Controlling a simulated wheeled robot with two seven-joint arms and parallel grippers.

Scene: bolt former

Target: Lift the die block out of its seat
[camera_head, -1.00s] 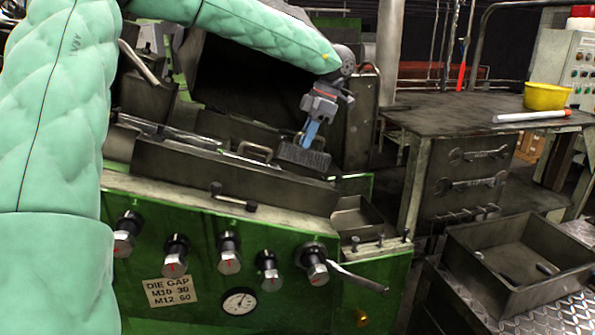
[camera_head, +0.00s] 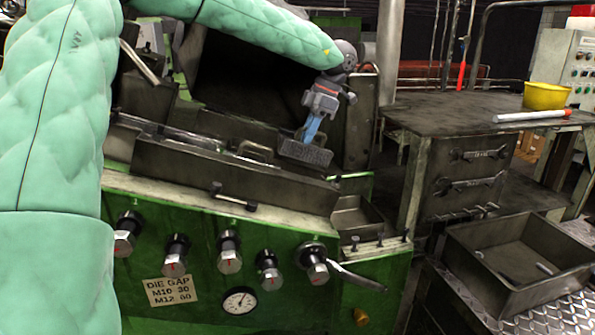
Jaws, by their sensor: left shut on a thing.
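The die block (camera_head: 306,153) is a dark grey, ridged block at the right end of the green machine's trough. My left gripper (camera_head: 311,130) comes down from above with its blue fingers shut on the block's top. The block sits slightly tilted, and its lower edge is close to the trough's front wall (camera_head: 225,172). That wall hides the seat, so I cannot tell whether the block is clear of it. My right gripper is not in view.
A metal handle (camera_head: 255,149) stands in the trough left of the block. Knobs and a lever (camera_head: 355,278) line the machine's front. At right are a workbench (camera_head: 440,112) with a yellow bowl (camera_head: 546,95) and an open metal bin (camera_head: 510,295).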

